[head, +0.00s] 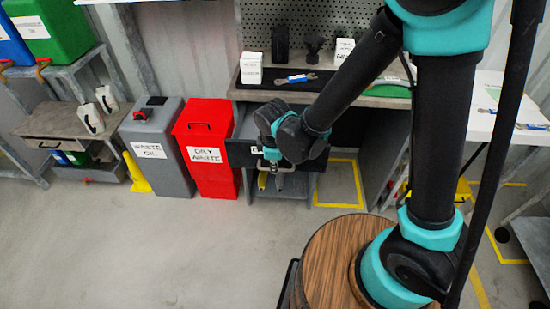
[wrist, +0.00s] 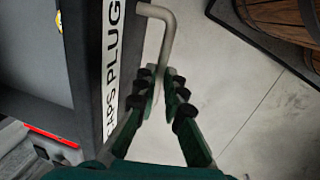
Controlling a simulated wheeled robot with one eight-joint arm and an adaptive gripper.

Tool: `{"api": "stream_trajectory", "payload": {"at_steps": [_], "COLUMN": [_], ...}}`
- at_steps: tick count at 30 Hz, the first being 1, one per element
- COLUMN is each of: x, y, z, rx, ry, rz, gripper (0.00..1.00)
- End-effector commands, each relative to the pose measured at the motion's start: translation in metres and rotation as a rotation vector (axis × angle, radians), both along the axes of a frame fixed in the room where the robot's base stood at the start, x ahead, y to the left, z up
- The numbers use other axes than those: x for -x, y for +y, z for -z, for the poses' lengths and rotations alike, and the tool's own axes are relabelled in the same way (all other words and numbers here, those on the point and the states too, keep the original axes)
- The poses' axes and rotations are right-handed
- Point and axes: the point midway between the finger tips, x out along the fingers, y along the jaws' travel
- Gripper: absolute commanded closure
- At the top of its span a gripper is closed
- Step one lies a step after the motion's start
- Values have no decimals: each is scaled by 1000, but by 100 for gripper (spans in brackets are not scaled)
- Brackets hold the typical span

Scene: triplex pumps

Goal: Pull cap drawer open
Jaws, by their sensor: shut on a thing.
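The cap drawer (head: 238,155) is a dark drawer under the workbench, with a white label on its front. In the wrist view its front (wrist: 85,60) carries a label (wrist: 112,60) reading "CAPS PLUG", partly cut off. A grey interior seems to show behind the front in the head view, so the drawer looks partly out. Its pale bar handle (wrist: 165,22) bends out from the front. My gripper (wrist: 160,82) is shut on this handle, with a finger on each side. In the head view my gripper (head: 271,165) is at the drawer front, partly hidden by my arm.
The red dry-waste bin (head: 205,145) stands close left of the drawer, with the grey waste-oil bin (head: 150,148) beyond it. The workbench (head: 375,100) holds a wrench (head: 295,78) and small boxes. A wooden barrel (head: 325,260) is nearer. The floor (head: 130,250) at front left is clear.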

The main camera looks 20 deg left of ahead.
Motion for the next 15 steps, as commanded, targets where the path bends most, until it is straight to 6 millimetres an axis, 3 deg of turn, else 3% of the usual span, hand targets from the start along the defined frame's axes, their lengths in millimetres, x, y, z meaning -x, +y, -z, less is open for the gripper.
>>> {"api": "stream_trajectory", "payload": {"at_steps": [14, 15], "x": [5, 5], "y": [-1, -1], "z": [0, 0], "rx": [0, 0], "ry": [0, 0], "rz": [0, 0], "gripper": [100, 87]}}
